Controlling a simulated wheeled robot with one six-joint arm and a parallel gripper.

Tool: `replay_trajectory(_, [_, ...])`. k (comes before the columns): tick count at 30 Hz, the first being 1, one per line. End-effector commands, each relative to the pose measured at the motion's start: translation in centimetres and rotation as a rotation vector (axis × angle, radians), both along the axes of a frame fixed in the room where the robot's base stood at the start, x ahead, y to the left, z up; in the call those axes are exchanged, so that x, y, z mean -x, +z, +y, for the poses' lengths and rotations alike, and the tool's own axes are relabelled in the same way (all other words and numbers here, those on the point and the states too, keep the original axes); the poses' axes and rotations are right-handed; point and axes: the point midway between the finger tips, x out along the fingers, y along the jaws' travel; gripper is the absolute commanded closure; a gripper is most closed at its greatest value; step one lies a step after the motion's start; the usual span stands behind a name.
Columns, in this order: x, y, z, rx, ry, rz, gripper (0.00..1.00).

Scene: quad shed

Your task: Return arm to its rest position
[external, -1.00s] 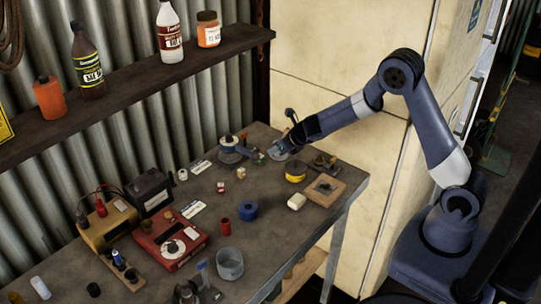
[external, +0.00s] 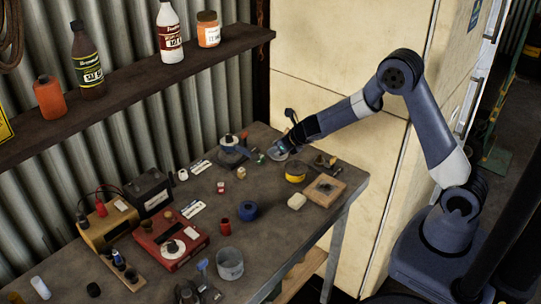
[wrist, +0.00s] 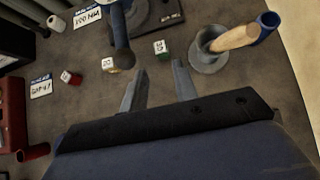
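My gripper (wrist: 159,68) is open, with its two fingers apart and nothing held between them. In the external view my gripper (external: 280,150) is low over the far end of the workbench (external: 275,222), with the arm stretched out to the left from its base. In the wrist view a grey cup (wrist: 207,60) holding a wooden-handled item (wrist: 234,38) stands just beyond the right finger. A small green-and-white block (wrist: 160,47) lies ahead of the gap between the fingers.
A blue tool with a rounded tip (wrist: 120,40) is ahead of the left finger. A yellow roll (external: 295,177), a wooden tray (external: 326,199) and a blue roll (external: 249,210) are on the bench. A bottle shelf (external: 130,95) and tall cream cabinet (external: 330,50) stand behind.

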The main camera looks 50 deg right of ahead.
Motion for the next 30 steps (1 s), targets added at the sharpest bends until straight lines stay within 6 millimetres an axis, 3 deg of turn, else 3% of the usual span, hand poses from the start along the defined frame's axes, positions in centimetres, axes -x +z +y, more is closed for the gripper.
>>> replay_trajectory(18, [-6.0,-5.9,0.0,0.000,0.000,0.001,0.72])
replay_trajectory(27, [-7.2,-7.8,0.0,0.000,0.000,0.000,0.72])
replay_trajectory(30, [-7.2,-7.3,0.0,0.000,0.000,-0.001,0.72])
